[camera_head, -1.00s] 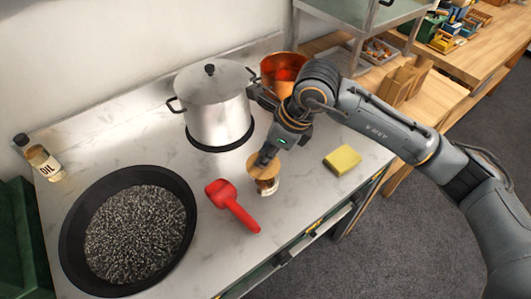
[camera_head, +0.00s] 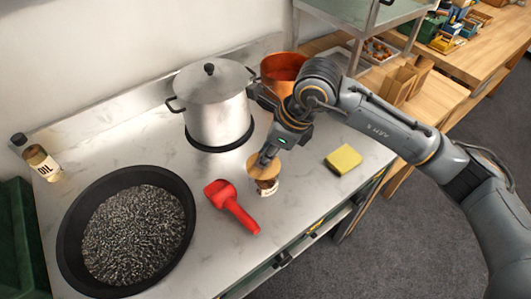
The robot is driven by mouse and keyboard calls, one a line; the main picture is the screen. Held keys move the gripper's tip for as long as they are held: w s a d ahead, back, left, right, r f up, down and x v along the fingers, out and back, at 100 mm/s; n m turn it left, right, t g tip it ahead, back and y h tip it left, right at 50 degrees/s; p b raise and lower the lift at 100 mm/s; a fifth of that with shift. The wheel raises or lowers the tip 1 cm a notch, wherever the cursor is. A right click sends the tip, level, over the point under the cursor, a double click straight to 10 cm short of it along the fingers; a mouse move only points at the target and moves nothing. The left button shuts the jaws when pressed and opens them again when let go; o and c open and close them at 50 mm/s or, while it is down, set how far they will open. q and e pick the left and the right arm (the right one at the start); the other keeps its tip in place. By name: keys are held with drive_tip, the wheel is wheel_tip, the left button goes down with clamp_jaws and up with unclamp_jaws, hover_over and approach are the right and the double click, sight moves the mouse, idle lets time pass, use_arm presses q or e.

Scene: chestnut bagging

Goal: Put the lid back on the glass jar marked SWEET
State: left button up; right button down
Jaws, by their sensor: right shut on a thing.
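The glass jar (camera_head: 268,189) stands on the grey-white counter, just right of the red scoop. It is small, with a pale label, and brown contents show near its top; I cannot read its marking. A round light-brown lid (camera_head: 255,164) is at the jar's mouth, partly covering it from above. My right gripper (camera_head: 266,158) is shut on the lid, its fingers pointing down at it. The lid looks tilted and not flush with the rim; the fingers hide part of it. My left gripper is not in view.
A red scoop (camera_head: 231,206) lies just left of the jar. A yellow sponge (camera_head: 343,158) lies to the right. A lidded steel pot (camera_head: 213,105) and a copper pot (camera_head: 284,66) stand behind. A wide black pan (camera_head: 67,248) fills the left front.

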drive_tip(key=shift+b, duration=0.4)
idle(0.7)
idle(0.3)
drive_tip(key=c, duration=0.6)
unclamp_jaws()
drive_tip(key=shift+c, duration=0.2)
drive_tip(key=shift+r+p, duration=1.35)
drive_tip(key=shift+r, duration=2.15)
